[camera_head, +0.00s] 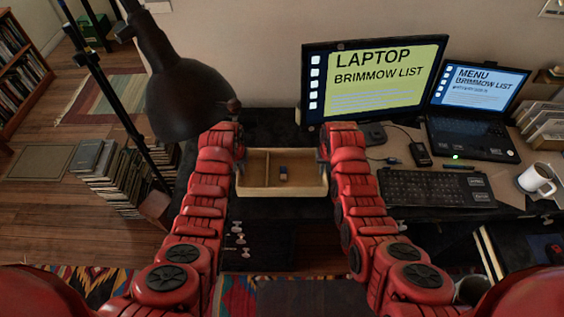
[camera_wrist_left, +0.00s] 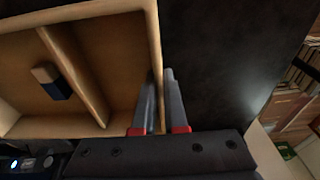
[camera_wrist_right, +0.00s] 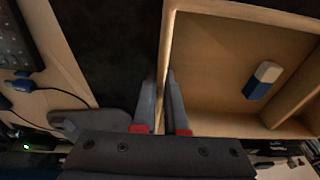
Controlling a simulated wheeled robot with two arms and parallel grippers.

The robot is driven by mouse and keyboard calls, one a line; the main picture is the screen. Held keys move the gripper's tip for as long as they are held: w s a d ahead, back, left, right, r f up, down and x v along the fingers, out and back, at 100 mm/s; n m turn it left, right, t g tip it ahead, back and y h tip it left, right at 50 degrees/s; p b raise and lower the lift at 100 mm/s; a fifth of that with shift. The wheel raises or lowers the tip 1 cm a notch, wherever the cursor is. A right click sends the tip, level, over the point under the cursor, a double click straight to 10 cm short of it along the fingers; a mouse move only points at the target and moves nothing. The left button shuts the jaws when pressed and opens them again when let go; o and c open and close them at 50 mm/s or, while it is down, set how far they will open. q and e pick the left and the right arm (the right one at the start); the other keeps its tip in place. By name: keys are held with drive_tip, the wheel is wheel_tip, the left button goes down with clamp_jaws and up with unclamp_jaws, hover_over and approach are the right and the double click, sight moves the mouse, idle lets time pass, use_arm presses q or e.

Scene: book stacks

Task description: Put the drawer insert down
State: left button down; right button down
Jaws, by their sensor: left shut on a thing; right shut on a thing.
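The drawer insert (camera_head: 283,193) is a shallow tan wooden tray with a divider, held level between my two arms in the head view. A small blue and white block, like an eraser (camera_head: 283,174), lies in its right compartment; the left compartment is empty. My left gripper (camera_head: 238,160) is shut on the insert's left wall; in the left wrist view its fingers (camera_wrist_left: 160,102) straddle that wall. My right gripper (camera_head: 325,160) is shut on the right wall, which also shows between its fingers (camera_wrist_right: 163,105) in the right wrist view. Whether the insert touches the dark surface below cannot be told.
A monitor (camera_head: 375,80), laptop (camera_head: 471,115), keyboard (camera_head: 435,188) and white mug (camera_head: 537,181) stand on the desk to the right. A dark lamp (camera_head: 185,95) hangs close to my left arm. Book stacks (camera_head: 112,175) stand on the floor at left. Dark surface around the insert looks clear.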

sight(241, 177)
use_arm(q)
drive_tip(key=shift+s+r, duration=0.1)
drive_tip(key=shift+s, duration=0.1)
use_arm(e)
drive_tip(key=shift+s+r, duration=0.1)
drive_tip(key=shift+s, duration=0.1)
